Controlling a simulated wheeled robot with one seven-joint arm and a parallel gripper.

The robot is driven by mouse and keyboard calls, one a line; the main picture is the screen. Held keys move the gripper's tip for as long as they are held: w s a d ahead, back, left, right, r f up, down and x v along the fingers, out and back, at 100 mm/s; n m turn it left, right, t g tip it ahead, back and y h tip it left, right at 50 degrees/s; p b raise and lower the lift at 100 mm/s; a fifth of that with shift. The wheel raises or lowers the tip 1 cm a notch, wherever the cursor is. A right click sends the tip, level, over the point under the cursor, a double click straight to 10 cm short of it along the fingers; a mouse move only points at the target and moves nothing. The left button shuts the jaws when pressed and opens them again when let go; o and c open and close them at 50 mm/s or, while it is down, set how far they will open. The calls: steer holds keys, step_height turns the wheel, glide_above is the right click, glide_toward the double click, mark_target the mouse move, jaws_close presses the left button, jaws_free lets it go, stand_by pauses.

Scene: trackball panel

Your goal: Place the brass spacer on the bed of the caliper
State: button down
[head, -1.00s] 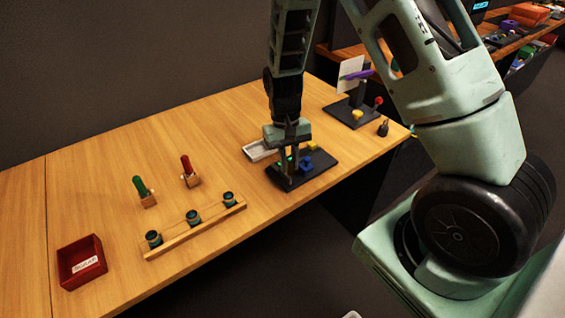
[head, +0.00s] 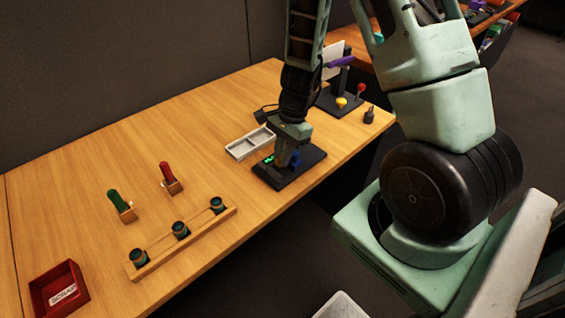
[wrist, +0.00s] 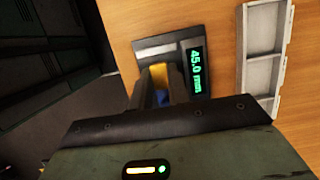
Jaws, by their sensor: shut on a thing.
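The caliper is a dark base (head: 290,180) on the table with a green display (head: 269,159); in the wrist view the display (wrist: 195,66) reads 45.0 mm. A blue part (head: 296,159) shows beside my gripper. My gripper (head: 284,165) points down over the caliper, low and close to its bed. In the wrist view my gripper (wrist: 159,88) is shut, with a yellow, brass-coloured piece (wrist: 158,73) and a blue part (wrist: 163,98) visible between the fingers. The yellow piece looks like the brass spacer, mostly hidden by the fingers. I cannot tell whether it touches the bed.
A pale divided tray (head: 250,144) lies just left of the caliper. A wooden rack (head: 182,244) with several dark cups, green (head: 117,201) and red (head: 168,174) handled tools and a red scrap box (head: 60,291) stand left. Behind is a dark stand (head: 340,100) with coloured knobs.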

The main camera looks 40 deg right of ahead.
steer(key=shift+f, duration=1.45)
steer(key=shift+f, duration=0.1)
steer(key=shift+f+b, duration=0.15)
steer(key=shift+b, duration=0.25)
steer(key=c, duration=1.3)
jaws_free()
steer(key=shift+c, duration=0.2)
